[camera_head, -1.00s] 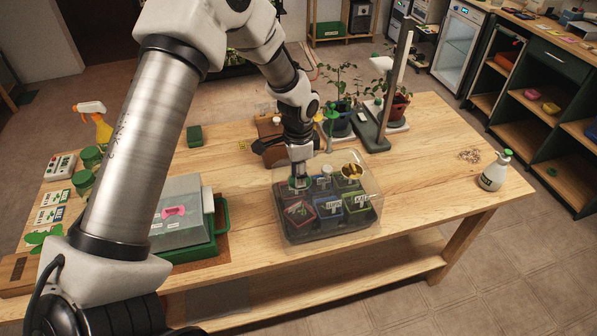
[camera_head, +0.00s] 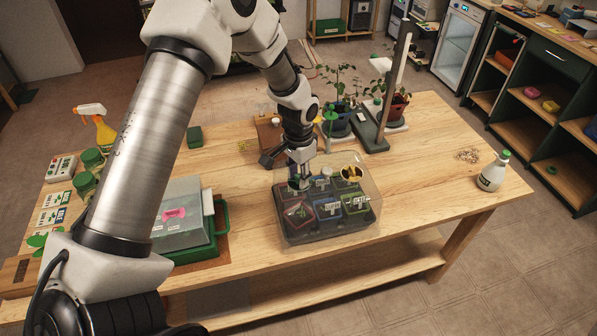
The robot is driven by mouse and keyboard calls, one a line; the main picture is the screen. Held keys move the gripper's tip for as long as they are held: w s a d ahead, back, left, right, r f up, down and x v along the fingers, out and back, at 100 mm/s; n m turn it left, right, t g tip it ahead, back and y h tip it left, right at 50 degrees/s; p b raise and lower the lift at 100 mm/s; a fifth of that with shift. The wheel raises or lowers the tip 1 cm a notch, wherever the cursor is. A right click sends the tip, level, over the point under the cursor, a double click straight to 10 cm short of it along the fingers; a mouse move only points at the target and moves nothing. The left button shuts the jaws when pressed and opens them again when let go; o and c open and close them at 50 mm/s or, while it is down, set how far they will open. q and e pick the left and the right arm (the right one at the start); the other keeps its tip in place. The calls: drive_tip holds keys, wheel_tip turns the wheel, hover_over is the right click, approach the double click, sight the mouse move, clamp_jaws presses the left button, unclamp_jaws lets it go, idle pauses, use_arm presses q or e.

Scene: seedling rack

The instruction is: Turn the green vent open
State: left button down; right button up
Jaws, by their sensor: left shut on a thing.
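A clear dome (camera_head: 371,187) covers a dark tray of several coloured seedling pots on the table. The green vent (camera_head: 294,185) is on top of the dome at its back left, mostly hidden by my left gripper (camera_head: 300,181). That gripper points down from above and is shut on the green vent. How far the vent is turned cannot be told at this size. A yellow round piece (camera_head: 351,172) sits at the dome's back right. My right gripper is not in view.
A green tray (camera_head: 222,217) with a clear lid and pink handle stands left of the dome. Potted plants (camera_head: 338,118) and a grey stand (camera_head: 372,130) are behind. A white bottle (camera_head: 494,172) stands at the right edge. The table right of the dome is mostly clear.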

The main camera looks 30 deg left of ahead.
use_arm(q)
drive_tip(key=n+p, duration=0.1)
drive_tip(key=n, duration=0.5)
drive_tip(key=shift+p, duration=0.3)
drive_tip(key=n+p, duration=0.1)
drive_tip(key=n, duration=0.6)
idle(0.3)
drive_tip(key=c, duration=0.8)
unclamp_jaws()
drive_tip(key=shift+o, duration=0.2)
drive_tip(key=shift+r, duration=0.1)
wheel_tip(320, 180, up, 12)
